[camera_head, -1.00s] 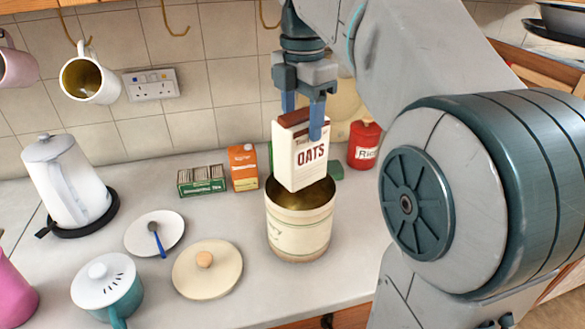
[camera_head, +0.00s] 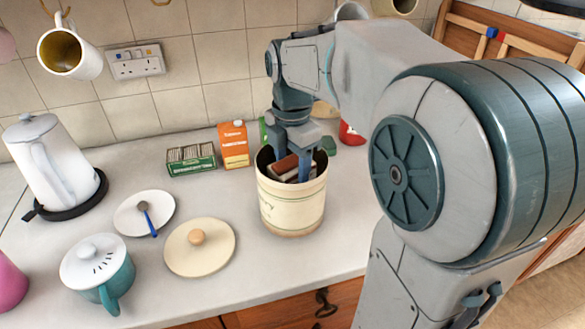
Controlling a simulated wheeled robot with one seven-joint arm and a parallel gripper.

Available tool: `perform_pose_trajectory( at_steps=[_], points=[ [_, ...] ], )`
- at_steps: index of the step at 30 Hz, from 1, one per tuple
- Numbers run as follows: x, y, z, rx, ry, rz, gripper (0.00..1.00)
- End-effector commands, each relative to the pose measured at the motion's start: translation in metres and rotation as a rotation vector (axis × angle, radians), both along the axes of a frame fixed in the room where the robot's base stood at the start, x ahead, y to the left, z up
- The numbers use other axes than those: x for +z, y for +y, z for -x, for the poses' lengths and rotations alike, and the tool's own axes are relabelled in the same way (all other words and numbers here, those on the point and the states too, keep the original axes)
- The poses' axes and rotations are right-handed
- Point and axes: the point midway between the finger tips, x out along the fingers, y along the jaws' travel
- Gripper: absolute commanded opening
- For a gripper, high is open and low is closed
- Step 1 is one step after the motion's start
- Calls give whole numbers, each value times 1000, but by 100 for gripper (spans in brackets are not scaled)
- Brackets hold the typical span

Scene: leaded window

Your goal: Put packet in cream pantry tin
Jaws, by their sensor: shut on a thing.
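The cream pantry tin (camera_head: 291,207) stands open and upright on the counter, right of the middle. The oats packet (camera_head: 287,166) is inside the tin, with only its brown top showing at the mouth. Its lower part is hidden by the tin wall. My gripper (camera_head: 293,172) points down into the tin's mouth and is shut on the packet. The fingertips are partly hidden by the rim and the packet. I cannot tell whether the packet touches the tin's floor.
A cream lid (camera_head: 200,250) with a wooden knob lies left of the tin. A green tea box (camera_head: 191,160) and an orange carton (camera_head: 234,145) stand behind it. A plate with a spoon (camera_head: 146,218), a teal pot (camera_head: 97,266) and a white kettle (camera_head: 52,165) are farther left.

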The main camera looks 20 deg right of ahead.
Motion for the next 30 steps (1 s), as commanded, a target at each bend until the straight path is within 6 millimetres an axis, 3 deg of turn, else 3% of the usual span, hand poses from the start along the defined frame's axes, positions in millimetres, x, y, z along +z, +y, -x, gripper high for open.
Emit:
perform_pose_trajectory(
  at_steps=[4, 16, 17, 18, 30],
  points=[
    [-14, 0, 0, 0, -2, 0, 0],
    [-19, 0, 0, 0, -2, 0, 0],
    [-18, 0, 0, 0, -1, 0, 64],
    [-18, 0, 0, 0, -1, 0, 76],
    [-11, 0, 0, 0, -3, 0, 78]
  ],
)
